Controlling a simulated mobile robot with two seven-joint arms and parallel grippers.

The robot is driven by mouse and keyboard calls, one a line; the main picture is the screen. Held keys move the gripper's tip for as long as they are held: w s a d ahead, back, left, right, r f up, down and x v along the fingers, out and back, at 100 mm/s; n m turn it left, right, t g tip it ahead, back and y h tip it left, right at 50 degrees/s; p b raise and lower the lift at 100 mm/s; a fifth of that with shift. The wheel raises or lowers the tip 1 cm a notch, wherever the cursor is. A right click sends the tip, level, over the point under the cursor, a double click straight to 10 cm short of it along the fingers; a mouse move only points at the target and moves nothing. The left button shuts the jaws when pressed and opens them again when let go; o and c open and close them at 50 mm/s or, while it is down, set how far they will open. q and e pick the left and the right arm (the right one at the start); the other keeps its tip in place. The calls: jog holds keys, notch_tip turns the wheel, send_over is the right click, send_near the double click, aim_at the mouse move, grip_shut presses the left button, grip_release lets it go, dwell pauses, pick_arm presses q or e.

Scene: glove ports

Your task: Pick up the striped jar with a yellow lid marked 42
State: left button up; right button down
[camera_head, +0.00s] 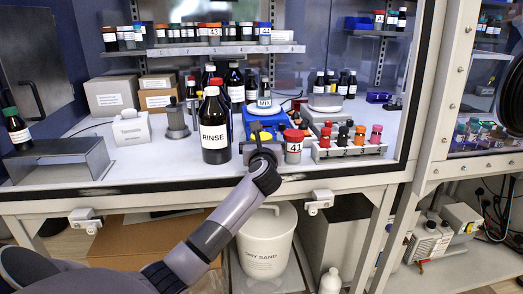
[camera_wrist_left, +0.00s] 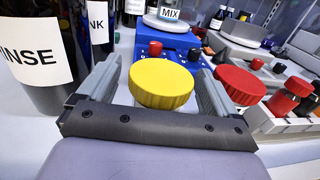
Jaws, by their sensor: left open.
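A yellow-lidded jar (camera_wrist_left: 161,84) shows in the left wrist view, between the two fingers of my left gripper (camera_wrist_left: 158,92). Only its ribbed yellow lid is clear; its body, stripes and any number are hidden behind my gripper. In the head view the yellow lid (camera_head: 262,135) shows just above my left gripper (camera_head: 259,146), at the front of the bench. The gripper is open, one finger on each side of the lid, with no grip visible. My right gripper is not in view.
A red-lidded jar marked 41 (camera_head: 293,150) stands close on the right; its lid (camera_wrist_left: 239,85) is beside the right finger. A big dark RINSE bottle (camera_head: 214,135) stands close on the left. A blue device (camera_head: 262,119) is behind. A white vial rack (camera_head: 348,150) is further right.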

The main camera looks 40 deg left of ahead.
pick_arm(q)
jog(key=shift+w+a, duration=0.1)
jog(key=c, duration=1.1)
